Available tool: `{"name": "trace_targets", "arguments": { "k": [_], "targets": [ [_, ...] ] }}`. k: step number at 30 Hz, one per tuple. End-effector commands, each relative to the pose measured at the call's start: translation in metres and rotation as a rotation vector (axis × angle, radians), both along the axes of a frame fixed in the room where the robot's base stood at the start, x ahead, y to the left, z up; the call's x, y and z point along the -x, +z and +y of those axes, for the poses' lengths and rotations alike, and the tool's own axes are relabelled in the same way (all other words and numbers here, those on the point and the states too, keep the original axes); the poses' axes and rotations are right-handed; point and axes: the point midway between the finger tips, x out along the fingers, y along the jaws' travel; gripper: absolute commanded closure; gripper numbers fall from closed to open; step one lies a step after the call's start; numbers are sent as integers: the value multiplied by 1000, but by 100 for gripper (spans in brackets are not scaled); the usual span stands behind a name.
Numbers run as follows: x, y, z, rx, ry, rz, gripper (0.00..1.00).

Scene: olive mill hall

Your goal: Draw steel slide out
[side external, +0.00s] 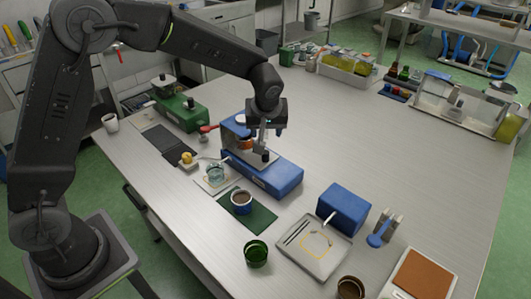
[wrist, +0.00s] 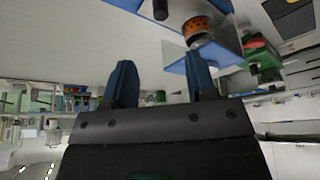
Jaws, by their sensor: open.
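A blue-based device (side external: 272,178) stands on the metal worktable, with steel parts and an orange part on top. A grey metal piece on it (side external: 252,157) may be the steel slide, but I cannot tell its outline for sure. My gripper (side external: 264,138) is over the device, pointing down, and partly hides its top. In the wrist view my gripper (wrist: 162,80) has its two fingers apart with nothing between them. The orange perforated drum (wrist: 196,26) and part of the blue device (wrist: 228,50) show beyond the right finger. Whether the fingers touch the device is unclear.
Near the device are a blue cup on a green mat (side external: 262,214), a glass dish (side external: 215,173) and a green device (side external: 181,111). The table's back middle is clear.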

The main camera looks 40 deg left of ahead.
Motion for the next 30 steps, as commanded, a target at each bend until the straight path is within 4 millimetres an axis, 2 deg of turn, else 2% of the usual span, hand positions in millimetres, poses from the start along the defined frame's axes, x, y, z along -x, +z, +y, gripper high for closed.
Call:
{"name": "trace_targets", "arguments": {
  "k": [5, 18, 24, 30],
  "targets": [
    [-5, -21, 7, 0, 3, 6, 48],
    [-29, -101, 30, 1, 2, 3, 48],
    [-35, -120, 36, 1, 0, 1, 48],
    [-36, -125, 37, 2, 0, 1, 48]
  ]
}}
